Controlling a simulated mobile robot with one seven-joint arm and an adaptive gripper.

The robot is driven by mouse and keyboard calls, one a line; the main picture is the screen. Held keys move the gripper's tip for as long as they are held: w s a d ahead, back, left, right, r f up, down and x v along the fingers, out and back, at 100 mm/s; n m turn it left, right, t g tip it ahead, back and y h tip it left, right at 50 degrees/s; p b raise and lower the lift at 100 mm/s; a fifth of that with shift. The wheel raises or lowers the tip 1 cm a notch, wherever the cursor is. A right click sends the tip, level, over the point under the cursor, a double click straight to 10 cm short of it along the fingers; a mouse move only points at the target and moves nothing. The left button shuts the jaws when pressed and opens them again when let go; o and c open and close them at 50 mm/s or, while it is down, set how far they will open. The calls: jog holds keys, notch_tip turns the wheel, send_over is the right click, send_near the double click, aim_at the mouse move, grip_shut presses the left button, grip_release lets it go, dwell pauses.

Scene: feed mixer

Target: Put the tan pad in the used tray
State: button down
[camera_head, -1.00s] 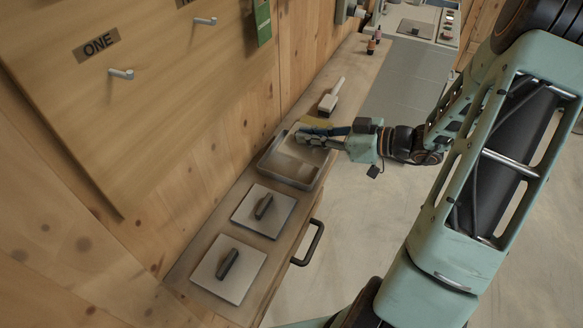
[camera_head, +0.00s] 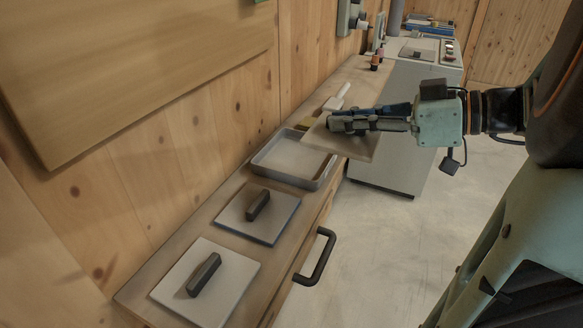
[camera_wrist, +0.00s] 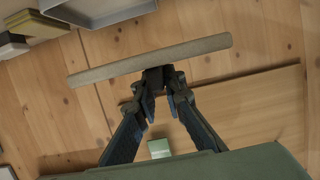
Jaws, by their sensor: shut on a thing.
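My gripper (camera_head: 345,124) is shut on a flat tan pad (camera_head: 352,147), which it holds nearly level in the air. In the wrist view the pad (camera_wrist: 150,60) shows edge-on as a long thin slab beyond my fingers (camera_wrist: 162,82). A shallow grey tray (camera_head: 268,172) lies on the wooden shelf, just left of the held pad in the head view. The part of its floor that shows looks bare. No label reading "used" shows.
Two square pads with dark handles, a grey one (camera_head: 235,222) and a lighter one (camera_head: 228,282), lie on the shelf (camera_head: 150,285). A yellowish thing (camera_head: 308,122) and a white-handled tool (camera_head: 336,101) are behind the tray. A black drawer handle (camera_head: 320,262) juts from the shelf front.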

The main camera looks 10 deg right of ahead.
jog(key=shift+s+a, duration=0.1)
jog(key=shift+s, duration=0.05)
jog(key=shift+w+a+f, duration=0.1)
jog(key=shift+w+a, duration=0.05)
jog(key=shift+w, duration=0.05)
jog(key=w+a+f, duration=0.3)
jog(key=w+f, duration=0.1)
jog(key=w, duration=0.3)
send_over(298, 160)
jog(key=f, duration=0.2)
jog(key=s+f, duration=0.1)
jog(key=f, duration=0.1)
jog(key=shift+d+f+b, duration=0.15)
jog(key=shift+d+b, duration=0.05)
jog(key=shift+b, duration=0.2)
jog(key=shift+w+a+f, duration=0.1)
jog(key=shift+w+f, duration=0.2)
jog(key=shift+f, duration=0.1)
jog(key=shift+w+a+f, duration=0.1)
jog(key=shift+w+f, duration=0.05)
jog(key=shift+f, duration=0.75)
jog(key=shift+w+f, duration=0.1)
jog(key=shift+f, duration=0.75)
jog(key=shift+f+b, duration=0.2)
jog(key=shift+b, duration=0.25)
jog(key=c, duration=2)
grip_release()
